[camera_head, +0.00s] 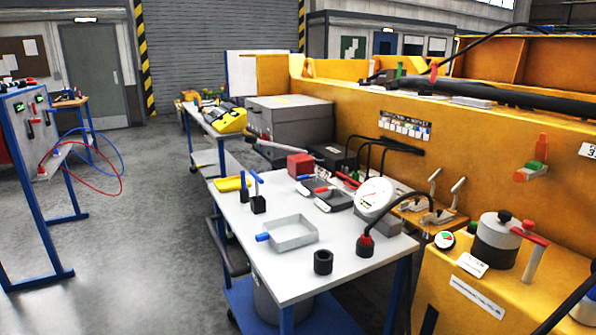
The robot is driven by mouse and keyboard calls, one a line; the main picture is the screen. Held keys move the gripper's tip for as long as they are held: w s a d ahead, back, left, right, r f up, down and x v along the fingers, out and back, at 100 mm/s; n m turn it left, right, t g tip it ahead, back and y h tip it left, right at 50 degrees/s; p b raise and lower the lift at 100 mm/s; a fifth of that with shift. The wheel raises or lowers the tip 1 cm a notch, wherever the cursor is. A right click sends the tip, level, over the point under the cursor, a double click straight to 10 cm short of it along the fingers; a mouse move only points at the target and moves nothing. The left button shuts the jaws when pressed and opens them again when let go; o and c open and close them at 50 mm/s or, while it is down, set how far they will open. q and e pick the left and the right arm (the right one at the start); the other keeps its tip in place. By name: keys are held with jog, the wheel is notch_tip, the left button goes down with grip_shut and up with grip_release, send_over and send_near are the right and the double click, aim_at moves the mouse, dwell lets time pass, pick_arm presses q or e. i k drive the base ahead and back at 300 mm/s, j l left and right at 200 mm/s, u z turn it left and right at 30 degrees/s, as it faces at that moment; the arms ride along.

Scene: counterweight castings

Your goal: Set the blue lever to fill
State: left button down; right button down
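A small black block (258,204) with an upright blue lever (256,180) stands on the left side of the white-topped table (285,275). The lever's top is bent to one side. No fill marking can be read, so I cannot tell its setting. Another thin dark upright piece with a blue part (244,186) stands just left of it. A shallow grey tray (292,234) in front has a blue piece (263,237) at its left end. Neither of my grippers shows in this view.
The table also holds a red box (300,164), a round white gauge (375,197), a black ring (323,262) and a yellow tray (232,183). A large yellow casting (470,150) fills the right. A blue-framed panel (30,130) stands left, with open floor between.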

aim_at(304, 177)
jog(key=u, duration=1.2)
jog(key=i, duration=4.6)
jog(key=i+z, duration=0.1)
jog(key=z, duration=3.55)
